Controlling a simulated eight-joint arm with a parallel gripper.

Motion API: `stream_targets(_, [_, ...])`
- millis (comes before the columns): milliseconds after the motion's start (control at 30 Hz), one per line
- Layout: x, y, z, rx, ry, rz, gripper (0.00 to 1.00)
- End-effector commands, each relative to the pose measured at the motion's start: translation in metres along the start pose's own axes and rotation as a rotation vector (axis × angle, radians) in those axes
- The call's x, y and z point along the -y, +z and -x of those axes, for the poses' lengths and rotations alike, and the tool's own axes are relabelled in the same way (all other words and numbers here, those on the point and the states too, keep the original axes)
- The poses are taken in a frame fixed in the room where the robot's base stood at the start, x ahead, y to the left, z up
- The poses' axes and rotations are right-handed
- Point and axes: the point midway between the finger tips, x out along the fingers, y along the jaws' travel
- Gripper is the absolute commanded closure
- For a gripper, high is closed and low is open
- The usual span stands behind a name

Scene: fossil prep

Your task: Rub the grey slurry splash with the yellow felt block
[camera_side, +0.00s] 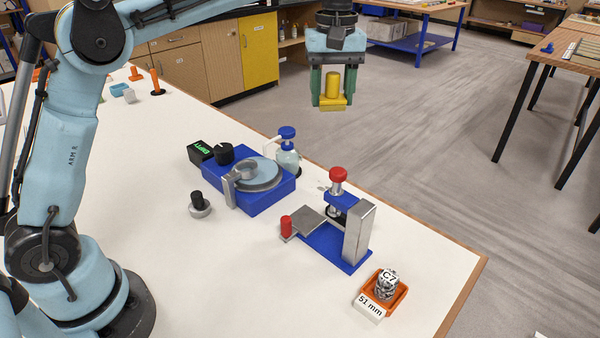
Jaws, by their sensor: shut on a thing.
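My gripper (333,90) is at the top centre, pointing down, with its green fingers shut on the yellow felt block (332,102). The block has an upright yellow grip between the fingers and a wider base below. It is held in the air, well above the bench and apart from everything on it. A small grey mark (322,187) shows on the white bench top between the blue polishing machine and the blue press; it looks like the slurry splash, partly hidden by the press.
The polishing machine (250,200) with a round plate, a blue-capped bottle (287,158) and the red-knobbed press (345,235) stand near the mark. An orange tray (398,300) sits at the front right; a black-knobbed weight (199,206) stands left.

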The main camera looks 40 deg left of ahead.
Motion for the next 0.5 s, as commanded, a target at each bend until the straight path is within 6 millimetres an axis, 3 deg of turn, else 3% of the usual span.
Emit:
stream_targets(100, [0.010, -0.032, -0.005, 0.000, 0.000, 0.051, 0.72])
stream_targets(267, [0.022, -0.062, -0.010, 0.000, 0.000, 0.098, 0.72])
stream_targets(500, [0.021, -0.059, -0.042, 0.000, 0.000, 0.093, 0.72])
